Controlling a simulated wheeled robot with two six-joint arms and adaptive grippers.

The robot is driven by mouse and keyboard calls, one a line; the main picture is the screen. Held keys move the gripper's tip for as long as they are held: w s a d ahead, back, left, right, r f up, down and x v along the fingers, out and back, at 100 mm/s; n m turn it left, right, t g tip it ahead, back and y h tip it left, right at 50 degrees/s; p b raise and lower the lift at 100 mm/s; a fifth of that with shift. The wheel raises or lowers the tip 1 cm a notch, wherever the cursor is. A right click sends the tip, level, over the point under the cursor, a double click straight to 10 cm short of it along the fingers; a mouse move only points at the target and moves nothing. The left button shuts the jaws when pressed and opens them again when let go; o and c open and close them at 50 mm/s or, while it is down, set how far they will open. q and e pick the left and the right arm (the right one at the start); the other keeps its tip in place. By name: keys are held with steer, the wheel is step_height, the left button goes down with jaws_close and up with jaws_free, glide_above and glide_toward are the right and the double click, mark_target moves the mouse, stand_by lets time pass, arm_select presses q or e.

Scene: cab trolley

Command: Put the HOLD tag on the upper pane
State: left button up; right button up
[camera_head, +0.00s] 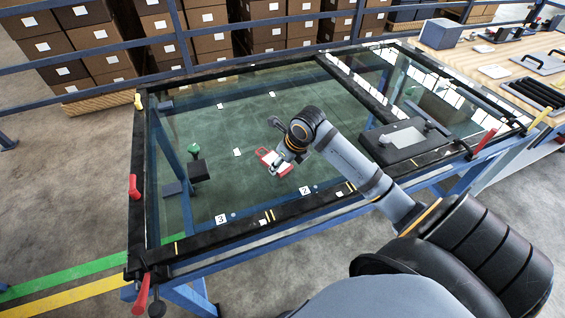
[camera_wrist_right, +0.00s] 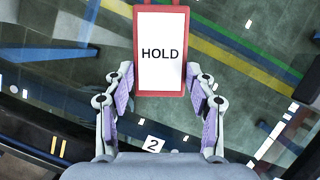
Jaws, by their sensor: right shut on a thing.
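The HOLD tag is a white card with black letters in a red frame; in the right wrist view the HOLD tag (camera_wrist_right: 160,52) faces the camera. My right gripper (camera_wrist_right: 160,76) has its two purple-padded fingers at either side of the tag's lower end and is shut on it. In the head view my right gripper (camera_head: 284,157) holds the tag (camera_head: 266,157) over the large clear glass pane (camera_head: 235,125) in its black frame. I cannot tell how high the tag is above the glass. My left gripper is not in view.
Number labels 3 (camera_head: 221,219) and 2 (camera_head: 305,190) mark the near frame edge. A green-knobbed black block (camera_head: 197,165) shows at the left. A grey-topped black device (camera_head: 400,140) sits at the right. Red levers (camera_head: 134,187) line the frame. A wooden bench (camera_head: 495,65) adjoins.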

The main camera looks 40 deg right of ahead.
steer(key=shift+f, duration=0.15)
steer(key=o, duration=1.1)
steer(key=shift+o, duration=0.2)
steer(key=shift+r, duration=0.4)
steer(key=p+v, duration=0.4)
steer(key=v, duration=0.7)
steer(key=shift+s+r, duration=0.2)
steer(key=shift+r, duration=0.05)
